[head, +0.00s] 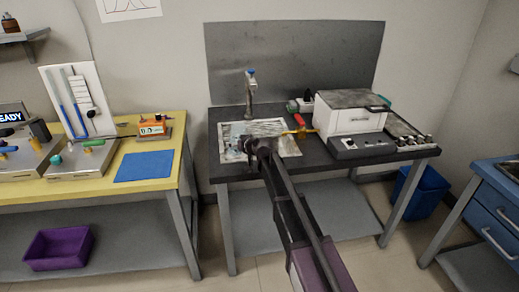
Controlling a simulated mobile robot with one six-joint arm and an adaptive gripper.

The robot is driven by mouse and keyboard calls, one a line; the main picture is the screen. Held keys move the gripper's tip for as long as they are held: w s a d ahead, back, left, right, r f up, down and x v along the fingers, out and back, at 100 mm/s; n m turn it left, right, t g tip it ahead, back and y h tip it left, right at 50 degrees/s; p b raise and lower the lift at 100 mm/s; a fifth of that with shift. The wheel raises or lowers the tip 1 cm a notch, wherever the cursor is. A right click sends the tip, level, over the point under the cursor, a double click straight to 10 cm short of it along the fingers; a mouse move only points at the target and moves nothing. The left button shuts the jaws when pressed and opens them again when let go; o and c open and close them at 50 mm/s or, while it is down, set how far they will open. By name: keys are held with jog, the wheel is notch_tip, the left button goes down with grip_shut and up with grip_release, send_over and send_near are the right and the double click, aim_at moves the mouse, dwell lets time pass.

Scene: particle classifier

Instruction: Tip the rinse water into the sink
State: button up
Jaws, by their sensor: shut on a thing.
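The sink (289,148) is a pale, shiny basin set into the dark worktop, under a grey tap (250,94). My arm reaches forward from the bottom of the head view. My gripper (254,146) is over the front left part of the sink and looks shut. What it holds is small, dark or see-through at this distance, and my gripper and wrist partly hide it. Pale, bluish glints show in the basin beside it. I cannot tell water from reflections there, or whether the held thing is tilted.
Right of the sink are a yellow-and-red tool (301,125), a white machine (350,119) and a grey control box (361,146). A dark splash panel (295,55) stands behind. A yellow bench (104,186) with a blue mat (145,166) is on the left. A blue bin (423,190) stands right.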

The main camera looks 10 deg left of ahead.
jog(key=shift+w+d+f+m+g, duration=0.2)
jog(key=shift+f+m+g, duration=0.1)
jog(key=shift+m, duration=0.2)
jog(key=shift+w+d+r+m+y+p, duration=0.15)
jog(key=shift+r+m+y+p, duration=0.2)
jog(key=shift+r+m, duration=0.2)
jog(key=shift+w+d+f+m+g+y+b, duration=0.35)
jog(key=shift+m+g+y+b, duration=0.1)
jog(key=shift+m+g+b, duration=0.1)
jog(key=shift+s+a+f+m+y+b, duration=0.15)
jog(key=shift+m+y+b, duration=0.2)
jog(key=shift+m, duration=0.25)
jog(key=shift+s+a+f+m+g+y+b, duration=0.15)
jog(key=shift+m+g+y+b, duration=0.25)
jog(key=shift+m+g, duration=0.2)
jog(key=shift+f+m+y+b, duration=0.2)
jog(key=shift+m+y+b, duration=0.55)
jog(key=shift+m+b, duration=0.4)
dwell(0.8)
jog(key=shift+w+d+f+m+g+y+b, duration=0.1)
jog(key=shift+w+d+m+g+y+b, duration=0.2)
jog(key=shift+w+d+m+b, duration=0.25)
dwell(1.0)
jog(key=shift+r+m+y, duration=0.4)
jog(key=shift+r+m, duration=0.25)
jog(key=shift+m, duration=0.15)
dwell(0.9)
